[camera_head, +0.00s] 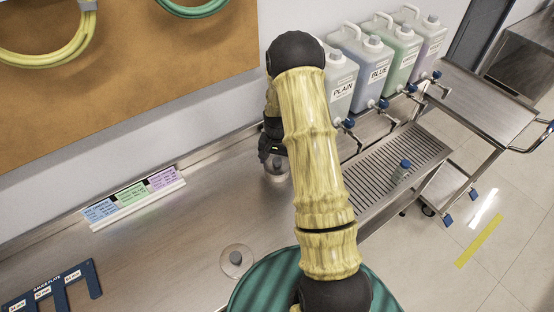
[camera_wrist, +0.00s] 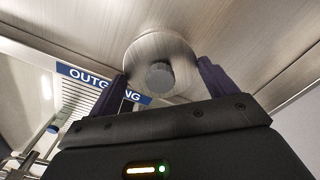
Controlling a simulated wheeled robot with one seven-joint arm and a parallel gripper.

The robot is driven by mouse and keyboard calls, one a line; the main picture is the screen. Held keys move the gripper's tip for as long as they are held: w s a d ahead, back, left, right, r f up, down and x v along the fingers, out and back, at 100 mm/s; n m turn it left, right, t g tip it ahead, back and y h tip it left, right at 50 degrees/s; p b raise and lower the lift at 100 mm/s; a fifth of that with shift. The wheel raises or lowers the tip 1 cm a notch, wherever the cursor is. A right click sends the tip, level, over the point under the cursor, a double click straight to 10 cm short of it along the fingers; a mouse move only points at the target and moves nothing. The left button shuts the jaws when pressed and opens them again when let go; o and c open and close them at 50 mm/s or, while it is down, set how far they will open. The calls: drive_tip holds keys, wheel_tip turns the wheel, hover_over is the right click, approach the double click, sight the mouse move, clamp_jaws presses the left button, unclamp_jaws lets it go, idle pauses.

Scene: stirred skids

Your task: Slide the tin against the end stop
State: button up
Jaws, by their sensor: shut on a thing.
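My gripper (camera_wrist: 162,72) has one dark finger on each side of a round, pale metal tin with a grey knob on top (camera_wrist: 151,45), and is shut on it. In the head view the tin (camera_head: 277,170) stands on the steel bench, partly hidden by my gripper (camera_head: 270,152) and arm. A similar round disc with a grey knob (camera_head: 236,260) lies nearer on the bench, apart from my gripper. I cannot make out the end stop in either view.
Several jugs (camera_head: 377,73) with taps stand behind a slatted drip tray (camera_head: 405,160) on the right. A blue gauge plate (camera_head: 92,279) and a coloured label rack (camera_head: 133,206) lie left. The wrist view shows an OUTGOING sign (camera_wrist: 88,82). Bench between rack and tin is clear.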

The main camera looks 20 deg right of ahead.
drive_tip(key=shift+f, duration=0.1)
idle(0.8)
drive_tip(key=o, duration=0.8)
drive_tip(key=shift+o, duration=0.2)
drive_tip(key=shift+r+p, duration=2.3)
drive_tip(key=shift+r, duration=1.25)
clamp_jaws()
drive_tip(key=shift+f+b, duration=1.65)
drive_tip(key=shift+f, duration=0.7)
